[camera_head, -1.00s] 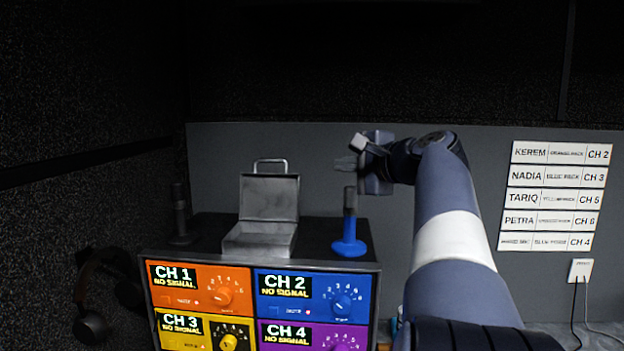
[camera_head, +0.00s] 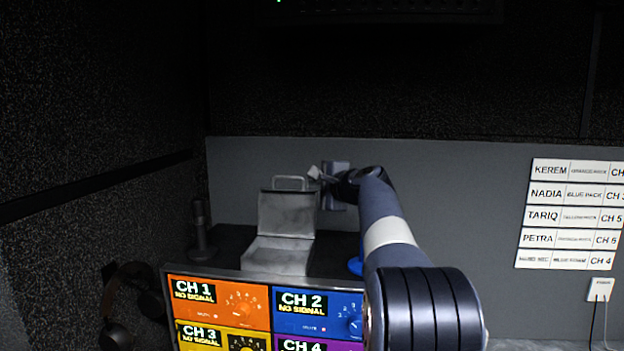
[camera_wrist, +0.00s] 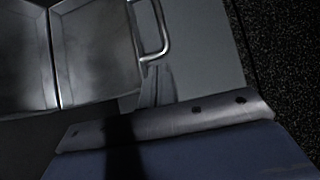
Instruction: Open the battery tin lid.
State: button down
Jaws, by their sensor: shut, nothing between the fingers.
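The metal battery tin (camera_head: 278,256) sits on top of the channel rack. Its lid (camera_head: 287,213) stands up, swung open at the back edge, with a wire handle (camera_head: 289,182) on its upper edge. In the wrist view the open lid (camera_wrist: 95,50), its handle (camera_wrist: 163,40) and part of the tin (camera_wrist: 25,60) show at upper left. My gripper (camera_wrist: 155,88) is shut and empty, close beside the lid and handle. In the head view it is at the lid's right; whether it touches the lid I cannot tell.
The rack (camera_head: 222,309) has coloured channel panels. A dark microphone (camera_head: 201,235) stands left of the tin, and a blue stand (camera_head: 355,266) is partly hidden behind my arm. Headphones (camera_head: 135,300) hang at the left. A grey wall panel (camera_head: 450,190) is behind.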

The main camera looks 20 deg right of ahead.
jog(key=shift+x, duration=0.95)
jog(key=b, duration=0.3)
jog(key=shift+s+a+f+t, duration=0.15)
jog(key=shift+s+a+t, duration=0.1)
jog(key=shift+s+t, duration=0.15)
jog(key=shift+s+a+r+n+t+b, duration=0.5)
jog(key=shift+s+n+t+b, duration=0.15)
jog(key=shift+b, duration=1.6)
jog(key=shift+s, duration=0.1)
